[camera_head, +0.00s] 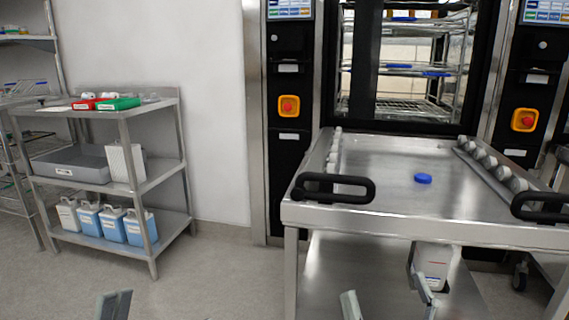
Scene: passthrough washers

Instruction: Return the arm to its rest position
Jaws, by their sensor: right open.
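My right gripper (388,302) shows at the bottom edge, right of centre. Its two fingers are spread apart, with nothing visible held between them. The right finger overlaps a white container (433,262) below the steel trolley top (375,208); I cannot tell whether they touch. Only the tip of my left gripper (115,305) shows at the bottom left, above the floor. Its opening cannot be made out. The rest of both arms is out of view.
The trolley has black handles (335,187) and a blue puck-like object (423,178) on top. It stands before a washer with glass door and racks (405,70). A steel shelf unit (165,180) with jugs stands left. The floor between is clear.

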